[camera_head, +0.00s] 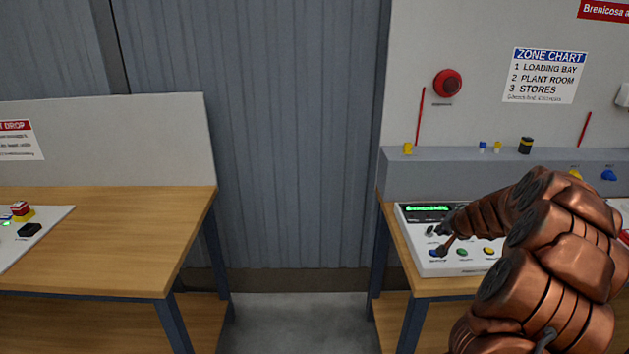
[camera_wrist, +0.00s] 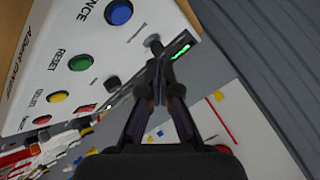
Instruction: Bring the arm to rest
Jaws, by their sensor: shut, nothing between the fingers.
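My copper arm reaches in from the lower right in the head view. My gripper (camera_head: 441,240) is over the white alarm panel (camera_head: 430,268) on the right-hand bench. In the wrist view my gripper (camera_wrist: 160,72) shows its dark fingers closed together at the tips, with nothing held. The tips show near a dark knob (camera_wrist: 153,43) and the panel's green-lit display (camera_wrist: 181,51). I cannot tell whether they touch the panel. A blue button (camera_wrist: 118,12), a green button (camera_wrist: 80,63) and a yellow button (camera_wrist: 56,97) sit in a row on the panel.
The right-hand bench has a grey ledge (camera_head: 430,172) behind the panel, with small coloured items on it. A red round alarm (camera_head: 447,83) and a zone chart (camera_head: 544,75) hang above. A left-hand bench (camera_head: 130,230) stands across a clear floor gap (camera_head: 300,325).

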